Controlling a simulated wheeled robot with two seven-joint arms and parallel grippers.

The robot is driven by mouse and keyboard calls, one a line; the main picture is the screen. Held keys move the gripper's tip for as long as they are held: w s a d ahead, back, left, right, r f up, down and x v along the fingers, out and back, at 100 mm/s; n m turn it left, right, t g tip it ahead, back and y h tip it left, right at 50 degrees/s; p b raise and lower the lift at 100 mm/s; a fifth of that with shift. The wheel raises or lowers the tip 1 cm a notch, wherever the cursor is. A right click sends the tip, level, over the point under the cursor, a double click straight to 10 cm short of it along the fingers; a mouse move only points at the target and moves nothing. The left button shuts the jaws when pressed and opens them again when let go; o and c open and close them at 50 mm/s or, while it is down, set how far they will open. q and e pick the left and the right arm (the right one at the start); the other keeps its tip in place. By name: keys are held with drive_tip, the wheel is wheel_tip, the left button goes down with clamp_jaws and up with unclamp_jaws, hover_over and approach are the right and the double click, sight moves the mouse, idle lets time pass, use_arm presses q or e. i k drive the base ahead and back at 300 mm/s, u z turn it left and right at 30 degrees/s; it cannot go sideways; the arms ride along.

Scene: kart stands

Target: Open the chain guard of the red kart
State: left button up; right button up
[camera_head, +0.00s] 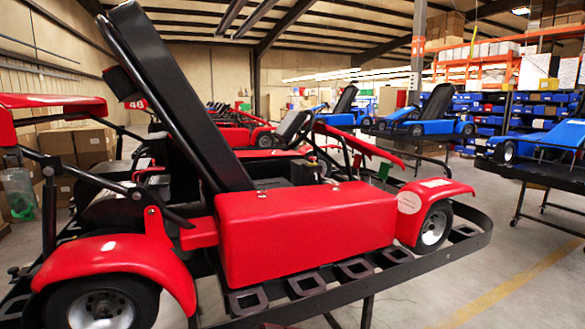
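The red kart (120,258) stands on a dark raised stand (398,257), near side toward me, its tall black seat (178,95) leaning back to the left. A large red box-shaped cover (305,235) runs along the near side between the two red wheel fenders. Two small fittings show along its top edge. It looks closed, with no gap visible; I cannot tell for certain that it is the chain guard. What lies behind it is hidden. Neither of my grippers is in view.
More red karts stand in a row behind. Blue karts (415,118) stand on stands to the right. Cardboard boxes (90,145) are stacked at the left. Grey floor (440,275) with a yellow line is free at the right front. The stand's slotted rim projects toward me.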

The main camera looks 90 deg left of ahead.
sight(107, 210)
drive_tip(key=u, duration=2.35)
